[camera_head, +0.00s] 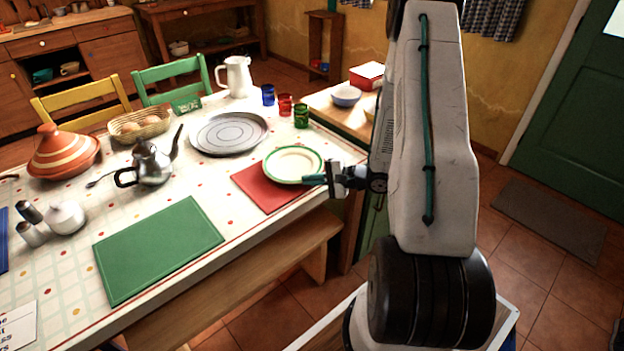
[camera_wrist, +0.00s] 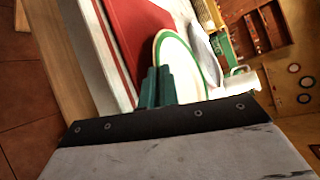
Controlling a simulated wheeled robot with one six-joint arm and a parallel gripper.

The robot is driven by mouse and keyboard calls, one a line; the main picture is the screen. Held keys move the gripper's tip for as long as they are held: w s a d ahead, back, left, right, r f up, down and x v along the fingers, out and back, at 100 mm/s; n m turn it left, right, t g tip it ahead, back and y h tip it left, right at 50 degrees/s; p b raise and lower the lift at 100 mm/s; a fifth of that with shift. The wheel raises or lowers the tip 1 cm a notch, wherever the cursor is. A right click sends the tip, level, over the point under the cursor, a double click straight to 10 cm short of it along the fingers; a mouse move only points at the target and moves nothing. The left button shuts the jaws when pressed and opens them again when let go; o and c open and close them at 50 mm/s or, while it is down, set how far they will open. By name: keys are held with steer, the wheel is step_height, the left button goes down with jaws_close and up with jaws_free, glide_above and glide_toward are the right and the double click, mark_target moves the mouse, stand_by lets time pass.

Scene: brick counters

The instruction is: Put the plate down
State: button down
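The plate (camera_head: 293,164) is round and cream-white with a green rim. It is at the right end of the table, over the far right part of a red placemat (camera_head: 265,192). I cannot tell whether it touches the mat or hangs just above it. My gripper (camera_head: 314,180) reaches in from the right at the plate's near right edge. In the wrist view the teal fingers (camera_wrist: 159,88) are close together on the rim of the plate (camera_wrist: 180,60), shut on it. The red placemat (camera_wrist: 138,30) shows beside the plate there.
A grey round tray (camera_head: 229,132) lies behind the placemat. Blue, red and green glasses (camera_head: 285,105) stand behind the plate. A green placemat (camera_head: 158,247) lies at the front. A metal teapot (camera_head: 152,165) stands further left. A bench (camera_head: 240,285) runs along the table's near side.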

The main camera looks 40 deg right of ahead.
steer(key=c, duration=1.9)
jaws_free()
steer(key=shift+c, duration=0.2)
steer(key=shift+s+d, duration=0.1)
